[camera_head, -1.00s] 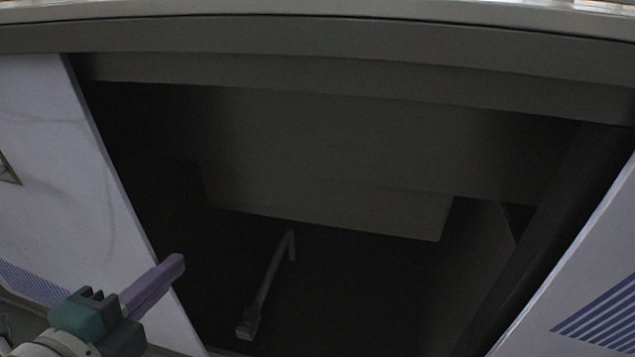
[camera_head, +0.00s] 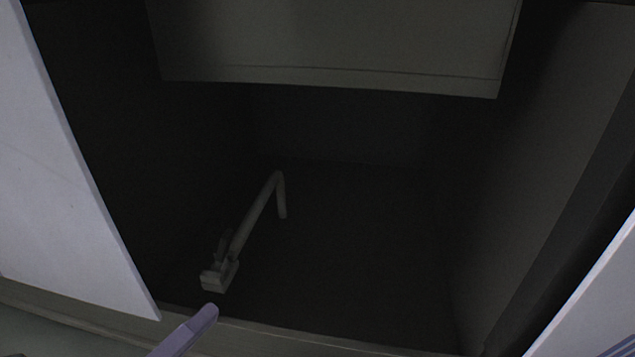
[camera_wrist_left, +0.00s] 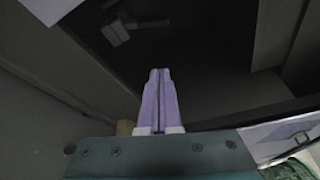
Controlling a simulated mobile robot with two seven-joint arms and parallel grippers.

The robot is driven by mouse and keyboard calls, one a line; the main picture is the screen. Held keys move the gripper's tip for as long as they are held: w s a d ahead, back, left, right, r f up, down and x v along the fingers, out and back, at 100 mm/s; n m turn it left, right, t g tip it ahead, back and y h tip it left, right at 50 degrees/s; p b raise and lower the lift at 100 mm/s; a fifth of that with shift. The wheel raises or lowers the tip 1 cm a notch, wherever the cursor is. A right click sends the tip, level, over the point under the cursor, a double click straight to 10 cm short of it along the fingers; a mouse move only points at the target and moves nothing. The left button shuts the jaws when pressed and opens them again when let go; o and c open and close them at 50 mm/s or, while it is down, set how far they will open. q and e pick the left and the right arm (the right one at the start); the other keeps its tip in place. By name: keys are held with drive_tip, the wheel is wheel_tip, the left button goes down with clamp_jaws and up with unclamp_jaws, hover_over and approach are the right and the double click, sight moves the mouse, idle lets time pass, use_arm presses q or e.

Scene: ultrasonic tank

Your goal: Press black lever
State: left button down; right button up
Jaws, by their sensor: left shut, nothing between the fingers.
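A grey pipe (camera_head: 258,212) with a blocky end fitting (camera_head: 216,278) is inside the dark cabinet. A small dark upright piece (camera_head: 222,243), possibly the black lever, stands beside the pipe just behind the fitting; its colour is hard to tell in the shade. The fitting also shows in the left wrist view (camera_wrist_left: 115,33), near the top. My left gripper (camera_head: 206,312) has purple fingers and is at the cabinet's front bottom edge, in front of and apart from the fitting. In the left wrist view its fingers (camera_wrist_left: 160,76) are together and empty. My right gripper is out of view.
White panels flank the opening at left (camera_head: 70,170) and right (camera_head: 600,300). A grey box-like underside (camera_head: 335,45) hangs above the pipe. A front ledge (camera_head: 290,340) runs along the bottom. The dark cabinet floor right of the pipe looks clear.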

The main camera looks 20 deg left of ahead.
sight(223, 260)
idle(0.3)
